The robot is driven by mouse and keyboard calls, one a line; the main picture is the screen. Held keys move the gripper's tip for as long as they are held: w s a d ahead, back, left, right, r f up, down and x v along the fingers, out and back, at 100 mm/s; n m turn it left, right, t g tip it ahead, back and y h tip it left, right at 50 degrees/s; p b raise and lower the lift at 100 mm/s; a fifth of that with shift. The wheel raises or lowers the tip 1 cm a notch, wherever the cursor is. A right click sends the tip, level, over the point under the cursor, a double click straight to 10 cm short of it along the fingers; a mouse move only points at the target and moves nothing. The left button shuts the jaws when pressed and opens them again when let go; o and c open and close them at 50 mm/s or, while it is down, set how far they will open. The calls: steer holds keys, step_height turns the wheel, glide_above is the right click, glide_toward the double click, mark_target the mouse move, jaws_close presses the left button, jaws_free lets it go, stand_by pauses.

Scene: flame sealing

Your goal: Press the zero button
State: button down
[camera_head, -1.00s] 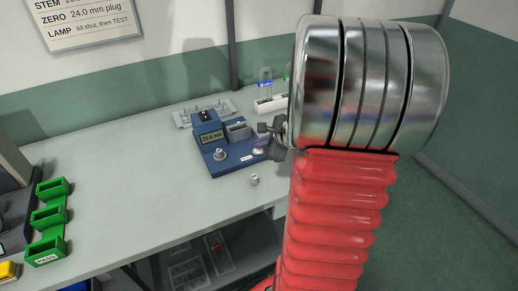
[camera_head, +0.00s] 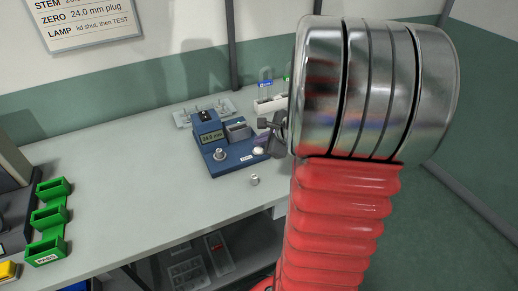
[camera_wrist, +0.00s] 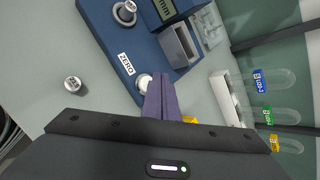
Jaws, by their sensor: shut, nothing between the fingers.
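The blue gauge (camera_head: 232,162) stands on the grey bench and its display (camera_head: 211,136) appears to read 24.0 mm. The round white zero button (camera_wrist: 144,82) is at the gauge's corner, beside the ZERO label (camera_wrist: 126,64) in the wrist view. It also shows in the head view (camera_head: 259,150). My gripper (camera_wrist: 158,78) is shut and empty, its purple fingertips at the button and covering part of its edge. I cannot tell whether they touch it. In the head view, my arm hides much of the gripper.
A small metal plug (camera_head: 255,180) stands on the bench in front of the gauge; it also shows in the wrist view (camera_wrist: 73,84). A white rack (camera_wrist: 228,95) with labelled glass tubes is close by. A clear tray (camera_head: 205,111) lies behind. Green holders (camera_head: 47,217) stand at left.

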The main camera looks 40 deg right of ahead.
mark_target(260, 152)
steer(key=shift+r, duration=0.2)
steer(key=shift+r, duration=2.9)
steer(key=s+a+f+n+g+y, duration=0.1)
steer(key=s+a+n+g, duration=0.1)
steer(key=s+a+n, duration=0.35)
steer(key=s+a+f+n+g+y, duration=0.1)
steer(key=s+a+n+g, duration=0.15)
steer(key=a+n, duration=0.65)
steer(key=s+a+r+n, duration=0.3)
steer(key=a+n, duration=0.3)
steer(key=a, duration=0.2)
steer(key=s+a+r+n+h, duration=0.1)
steer(key=s+a+r+n, duration=0.3)
steer(key=a+n, duration=0.3)
steer(key=shift+a+r+t, duration=0.3)
steer(key=shift+a+t, duration=0.15)
steer(key=shift+a, duration=0.4)
